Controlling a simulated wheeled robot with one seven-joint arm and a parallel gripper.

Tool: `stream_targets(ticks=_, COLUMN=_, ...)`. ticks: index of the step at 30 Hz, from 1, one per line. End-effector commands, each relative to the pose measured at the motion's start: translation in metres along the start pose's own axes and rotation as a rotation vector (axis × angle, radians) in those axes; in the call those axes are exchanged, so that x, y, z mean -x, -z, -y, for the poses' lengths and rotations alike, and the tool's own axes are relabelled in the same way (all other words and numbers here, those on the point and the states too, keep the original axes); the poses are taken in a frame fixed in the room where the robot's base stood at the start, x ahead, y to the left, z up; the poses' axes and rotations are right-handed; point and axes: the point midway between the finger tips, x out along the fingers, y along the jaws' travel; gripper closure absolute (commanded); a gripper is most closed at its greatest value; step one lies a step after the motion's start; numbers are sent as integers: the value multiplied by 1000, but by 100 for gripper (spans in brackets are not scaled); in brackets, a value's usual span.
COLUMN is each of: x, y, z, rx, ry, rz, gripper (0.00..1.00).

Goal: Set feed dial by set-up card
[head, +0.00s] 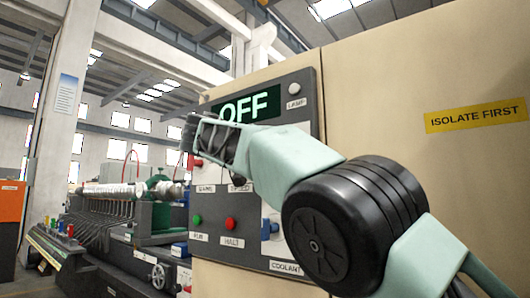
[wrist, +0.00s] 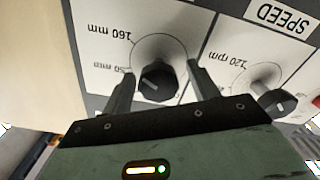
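My gripper (head: 203,138) reaches the control panel (head: 312,120) in the head view. In the wrist view my gripper (wrist: 160,72) is open, with one finger on each side of a black dial (wrist: 158,84). Gaps show between dial and fingers. The panel appears upside down there, with "160 mm" and a partly hidden mm mark by this dial. Its name label is not in view. A second black dial (wrist: 278,101) has "120 rpm" and a SPEED label (wrist: 283,16). The feed dial cannot be identified by name. No set-up card can be read.
The display (head: 247,106) reads OFF. A green RUN button (head: 197,220), a red HALT button (head: 231,224) and a COOLANT label (head: 286,267) are lower on the panel. A sheet with unreadable text (head: 66,93) hangs on a pillar. Machinery stands at left.

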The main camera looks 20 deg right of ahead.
Motion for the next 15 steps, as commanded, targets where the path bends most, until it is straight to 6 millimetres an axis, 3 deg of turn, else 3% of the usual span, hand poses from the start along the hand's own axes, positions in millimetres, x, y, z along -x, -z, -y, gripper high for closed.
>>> stream_targets(ticks=8, x=2, y=1, z=-1, rx=0, ry=0, rz=-3, gripper=41)
stream_targets(ticks=15, x=36, y=1, z=0, rx=0, ry=4, rz=-5, gripper=41)
